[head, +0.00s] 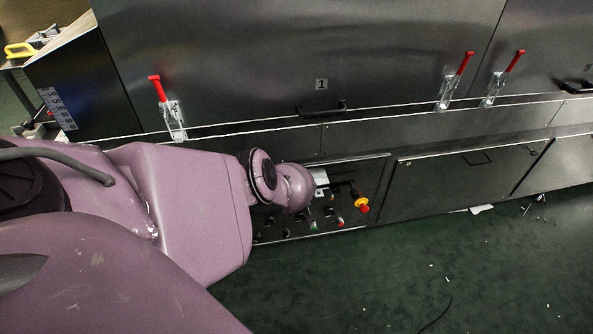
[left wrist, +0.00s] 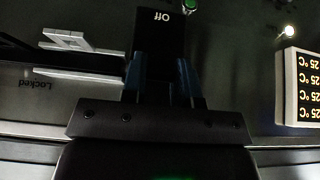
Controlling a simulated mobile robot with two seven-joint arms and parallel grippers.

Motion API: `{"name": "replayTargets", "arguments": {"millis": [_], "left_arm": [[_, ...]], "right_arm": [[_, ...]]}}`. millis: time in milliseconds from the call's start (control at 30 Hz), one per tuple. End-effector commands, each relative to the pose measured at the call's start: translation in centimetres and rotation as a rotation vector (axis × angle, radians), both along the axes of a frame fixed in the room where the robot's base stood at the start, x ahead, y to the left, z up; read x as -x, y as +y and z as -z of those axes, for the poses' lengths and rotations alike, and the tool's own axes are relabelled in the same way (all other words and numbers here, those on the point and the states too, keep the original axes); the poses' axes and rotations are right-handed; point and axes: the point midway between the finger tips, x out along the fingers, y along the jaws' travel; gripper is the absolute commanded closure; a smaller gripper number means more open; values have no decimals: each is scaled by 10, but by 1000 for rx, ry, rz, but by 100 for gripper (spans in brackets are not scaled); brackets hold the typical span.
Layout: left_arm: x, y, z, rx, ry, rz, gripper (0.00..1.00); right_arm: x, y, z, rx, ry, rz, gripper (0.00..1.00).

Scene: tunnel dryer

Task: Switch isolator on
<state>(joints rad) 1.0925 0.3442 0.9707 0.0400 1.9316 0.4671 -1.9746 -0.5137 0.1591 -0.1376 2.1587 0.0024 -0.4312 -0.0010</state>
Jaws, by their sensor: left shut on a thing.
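My left gripper (left wrist: 162,82) is shut on a dark block, which looks like the isolator's black handle (left wrist: 158,42). The white word "Off" shows upside down near its far end, just beyond the fingertips. In the head view my left gripper (head: 342,187) is small and dark at the control panel (head: 290,226), low on the steel machine. My wrist hides part of the panel there, and I cannot make out the handle in that view. My right gripper is in neither view.
A red and yellow knob (head: 362,205) sits close right of the gripper. A temperature display (left wrist: 298,87) and a plate marked "Locked" (left wrist: 38,92) flank the handle. Red-handled clamps (head: 170,108) line the machine above. The green floor (head: 400,275) in front is mostly clear, with scraps.

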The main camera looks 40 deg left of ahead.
Motion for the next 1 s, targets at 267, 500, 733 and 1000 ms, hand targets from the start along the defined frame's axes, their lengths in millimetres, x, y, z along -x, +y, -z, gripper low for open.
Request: {"name": "replayTargets", "arguments": {"millis": [267,500,733,1000], "left_arm": [[6,-3,6,35,36,0,96],[6,-3,6,39,38,1,96],[6,-3,6,37,37,2,66],[2,-1,2,33,29,2,47]], "right_arm": [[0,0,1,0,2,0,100],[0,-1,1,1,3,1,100],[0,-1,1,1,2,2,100],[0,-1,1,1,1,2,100]]}}
